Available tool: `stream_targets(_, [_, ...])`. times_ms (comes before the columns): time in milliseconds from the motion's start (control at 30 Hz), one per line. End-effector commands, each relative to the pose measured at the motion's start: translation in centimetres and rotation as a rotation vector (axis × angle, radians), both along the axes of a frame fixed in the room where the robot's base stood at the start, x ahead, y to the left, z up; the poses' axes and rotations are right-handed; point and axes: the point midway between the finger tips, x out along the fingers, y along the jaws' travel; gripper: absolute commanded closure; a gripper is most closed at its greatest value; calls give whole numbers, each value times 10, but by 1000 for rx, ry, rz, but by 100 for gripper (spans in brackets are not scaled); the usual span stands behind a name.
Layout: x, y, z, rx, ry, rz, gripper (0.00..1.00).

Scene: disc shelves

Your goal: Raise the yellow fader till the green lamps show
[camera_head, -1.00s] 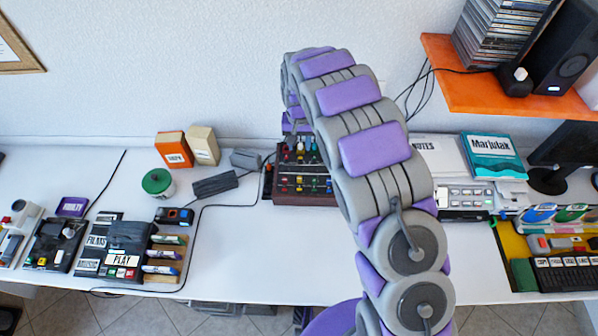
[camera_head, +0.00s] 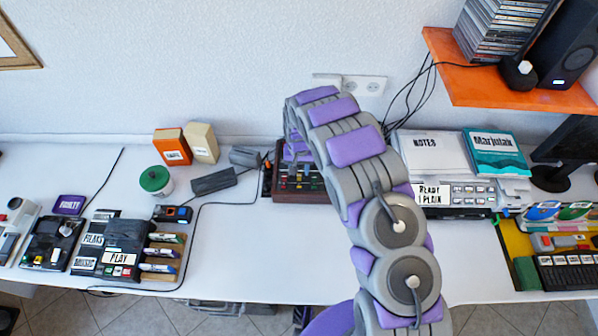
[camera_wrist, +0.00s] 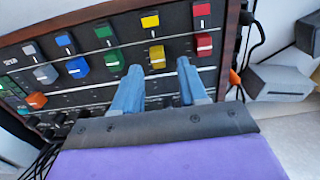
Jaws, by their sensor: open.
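The mixer (camera_wrist: 120,85) is a dark panel in a brown wooden frame, and it shows partly behind my arm in the head view (camera_head: 300,197). Its yellow fader cap (camera_wrist: 157,57) sits just ahead of my fingertips, below a yellow marker (camera_wrist: 150,20). My gripper (camera_wrist: 159,67) is open, one blue finger to each side of the yellow cap's line, and holds nothing. Whether a finger touches the cap I cannot tell.
The green fader cap (camera_wrist: 113,60) stands close left of the yellow one, and the red cap (camera_wrist: 204,45) close right. Blue (camera_wrist: 77,67) and grey (camera_wrist: 46,73) caps are farther left. A grey box (camera_wrist: 276,84) and cables lie right of the mixer.

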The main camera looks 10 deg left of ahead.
Motion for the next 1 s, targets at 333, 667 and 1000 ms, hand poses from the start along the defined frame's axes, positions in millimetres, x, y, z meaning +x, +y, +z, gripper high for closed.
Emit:
stream_targets(333, [0,0,-17,1,-1,0,57])
stream_targets(667, [0,0,-17,1,-1,-1,80])
stream_targets(1000, [0,0,-17,1,-1,0,100])
